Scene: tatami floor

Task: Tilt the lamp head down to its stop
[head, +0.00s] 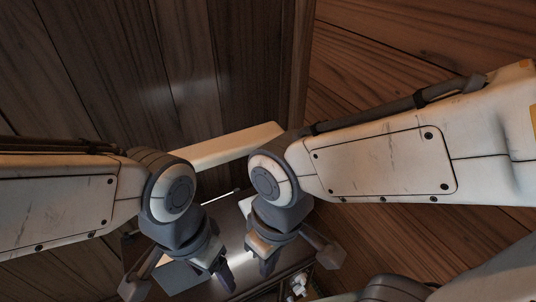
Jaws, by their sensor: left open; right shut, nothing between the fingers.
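A long pale bar (225,147), which looks like the lamp head, runs slantwise behind my two wrists in the head view. Its right end lies near my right wrist, and its joint and any stand are hidden, so I cannot tell its tilt exactly. My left gripper (221,276) points down, open, in front of and below the bar. My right gripper (268,264) is shut and empty, also pointing down, a little to the right. Neither gripper visibly touches the bar.
A dark grey top (232,214) with a bright glint lies below the grippers, partly hidden by them. Small pale items (297,286) sit in a dark-framed opening at its lower right. Wooden planks (180,75) fill the background. My two forearms stand close together.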

